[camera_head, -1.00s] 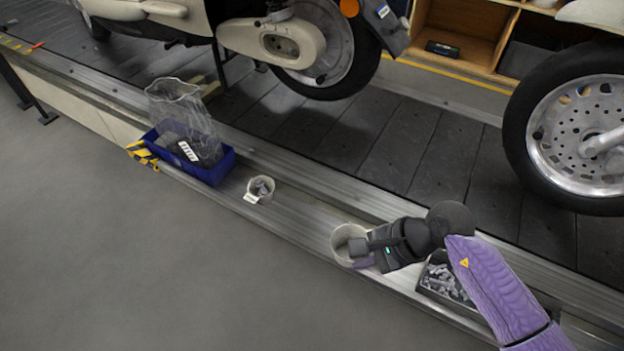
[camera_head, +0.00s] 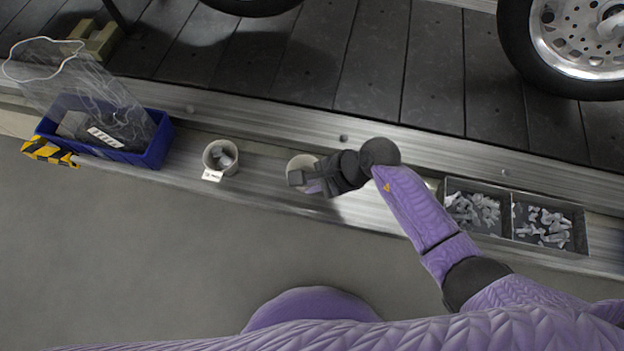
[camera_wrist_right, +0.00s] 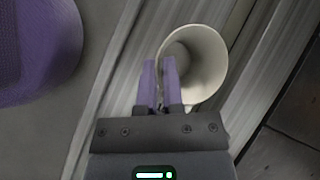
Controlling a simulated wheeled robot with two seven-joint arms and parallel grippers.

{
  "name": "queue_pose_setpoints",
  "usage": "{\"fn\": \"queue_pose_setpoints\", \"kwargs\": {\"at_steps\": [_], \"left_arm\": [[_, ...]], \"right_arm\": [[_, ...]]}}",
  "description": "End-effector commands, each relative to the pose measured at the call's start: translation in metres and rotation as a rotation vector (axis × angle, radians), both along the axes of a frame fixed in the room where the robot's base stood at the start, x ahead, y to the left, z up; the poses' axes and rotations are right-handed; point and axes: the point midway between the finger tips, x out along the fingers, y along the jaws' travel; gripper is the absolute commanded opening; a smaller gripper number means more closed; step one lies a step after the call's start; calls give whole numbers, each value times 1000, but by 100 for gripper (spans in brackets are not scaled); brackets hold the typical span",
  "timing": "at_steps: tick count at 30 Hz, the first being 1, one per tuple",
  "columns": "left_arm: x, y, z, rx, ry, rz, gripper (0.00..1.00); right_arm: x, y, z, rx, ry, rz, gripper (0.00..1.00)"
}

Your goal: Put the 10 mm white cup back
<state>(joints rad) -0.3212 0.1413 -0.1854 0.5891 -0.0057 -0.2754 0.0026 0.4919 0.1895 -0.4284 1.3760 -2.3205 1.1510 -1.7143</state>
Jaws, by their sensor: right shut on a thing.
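A white cup (camera_head: 298,163) is at my right gripper (camera_head: 310,185), over the metal ledge beside the conveyor. The right wrist view shows this cup (camera_wrist_right: 208,62) with its round mouth open toward the camera. The purple fingers of the right gripper (camera_wrist_right: 160,75) are shut on its near wall at the rim. I see no label on it, and I cannot tell whether it touches the ledge. A second white cup (camera_head: 212,151) with grey parts inside and a small white tag stands farther left on the ledge. My left gripper is not in view.
A blue bin (camera_head: 155,150) with a clear bag stands at the left of the ledge (camera_head: 262,193). A dark two-part tray (camera_head: 511,214) of small metal parts is at the right. Ledge between the two cups is clear. Wheels stand on the slats behind.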

Motion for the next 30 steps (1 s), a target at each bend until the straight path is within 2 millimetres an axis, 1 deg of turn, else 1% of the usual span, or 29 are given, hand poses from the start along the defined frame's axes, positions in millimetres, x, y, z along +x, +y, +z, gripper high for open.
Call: {"fn": "queue_pose_setpoints", "kwargs": {"at_steps": [1,5,10,11,12,14,15,16,25,26,27,28,30], "left_arm": [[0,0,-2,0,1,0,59],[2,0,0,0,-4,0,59],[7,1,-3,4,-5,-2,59],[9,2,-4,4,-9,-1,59],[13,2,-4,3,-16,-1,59],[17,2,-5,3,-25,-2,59],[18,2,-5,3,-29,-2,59],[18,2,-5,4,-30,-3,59],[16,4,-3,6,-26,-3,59],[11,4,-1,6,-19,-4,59],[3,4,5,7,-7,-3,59],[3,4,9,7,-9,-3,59],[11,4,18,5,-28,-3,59]], "right_arm": [[0,0,-2,0,1,-1,0],[1,0,1,0,-3,0,0],[1,0,-1,0,-2,1,0],[1,0,-1,0,-2,1,11],[1,0,-1,1,-3,1,19],[1,0,0,1,-3,1,32],[1,0,0,1,-3,1,40],[1,0,0,1,-3,1,44],[1,0,1,1,-3,0,44],[1,0,3,1,-3,0,44],[1,-3,9,-1,-6,-1,44],[1,-6,15,-2,-8,-1,44],[-1,-16,31,-3,-12,0,44]]}}
